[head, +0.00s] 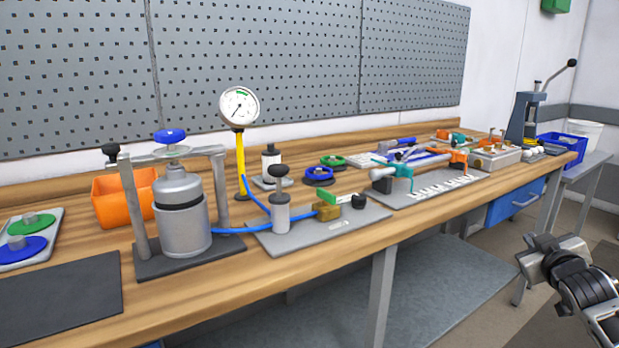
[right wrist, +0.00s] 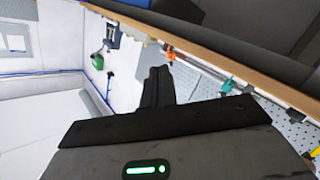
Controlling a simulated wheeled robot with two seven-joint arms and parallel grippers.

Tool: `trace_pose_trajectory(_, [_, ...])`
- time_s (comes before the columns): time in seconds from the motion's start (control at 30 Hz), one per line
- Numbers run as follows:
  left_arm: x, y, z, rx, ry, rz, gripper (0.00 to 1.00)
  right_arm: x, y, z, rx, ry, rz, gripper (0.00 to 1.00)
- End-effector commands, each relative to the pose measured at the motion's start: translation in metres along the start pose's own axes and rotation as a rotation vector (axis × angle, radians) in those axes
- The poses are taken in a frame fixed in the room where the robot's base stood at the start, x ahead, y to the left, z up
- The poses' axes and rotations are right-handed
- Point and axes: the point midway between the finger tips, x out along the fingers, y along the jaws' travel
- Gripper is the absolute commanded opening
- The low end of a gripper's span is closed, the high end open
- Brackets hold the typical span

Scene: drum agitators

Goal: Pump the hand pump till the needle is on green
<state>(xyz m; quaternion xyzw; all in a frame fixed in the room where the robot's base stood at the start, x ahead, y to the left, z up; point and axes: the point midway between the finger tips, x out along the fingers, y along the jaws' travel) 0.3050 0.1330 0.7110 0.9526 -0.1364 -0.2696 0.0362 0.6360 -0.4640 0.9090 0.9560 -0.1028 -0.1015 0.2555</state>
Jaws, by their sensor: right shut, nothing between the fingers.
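The hand pump (head: 281,214) is a small grey cylinder with a black knob on top, standing on a grey plate on the bench. The round white gauge (head: 239,106) stands on a yellow post behind it, with a green arc at the top of its dial. Its thin needle lies away from the green, seeming to point to the lower left. Blue hoses run from the pump to the post and to a grey vessel (head: 182,215). My right gripper (head: 532,250) is shut and empty, off the bench's front edge at far right. It also shows in the right wrist view (right wrist: 159,84). My left gripper is out of view.
The vessel stands in a frame with a blue handwheel (head: 170,136). A brass valve (head: 326,211) with a green lever shares the pump's plate. An orange bin (head: 121,197) is behind the frame. The floor between bench and right gripper is open.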

Motion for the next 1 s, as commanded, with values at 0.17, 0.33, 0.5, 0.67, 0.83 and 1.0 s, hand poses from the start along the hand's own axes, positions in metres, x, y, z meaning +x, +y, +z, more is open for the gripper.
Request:
trace_pose_trajectory(0.17, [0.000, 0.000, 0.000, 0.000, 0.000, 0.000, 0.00, -0.021, -0.064, 0.026, 0.010, -0.018, -0.101, 0.00])
trace_pose_trajectory(0.33, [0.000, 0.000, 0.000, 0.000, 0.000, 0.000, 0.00, -0.065, -0.146, 0.058, 0.044, -0.046, -0.236, 0.00])
trace_pose_trajectory(0.5, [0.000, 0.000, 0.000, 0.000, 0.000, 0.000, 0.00, -0.149, -0.239, 0.091, 0.131, -0.093, -0.404, 0.00])
trace_pose_trajectory(0.67, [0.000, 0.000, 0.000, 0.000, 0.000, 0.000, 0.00, -0.234, -0.296, 0.105, 0.244, -0.147, -0.521, 0.00])
trace_pose_trajectory(0.83, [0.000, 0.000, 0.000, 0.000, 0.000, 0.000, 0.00, -0.303, -0.323, 0.104, 0.355, -0.200, -0.585, 0.00])
trace_pose_trajectory(1.0, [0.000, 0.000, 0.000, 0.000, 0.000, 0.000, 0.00, -0.350, -0.333, 0.099, 0.445, -0.246, -0.614, 0.00])
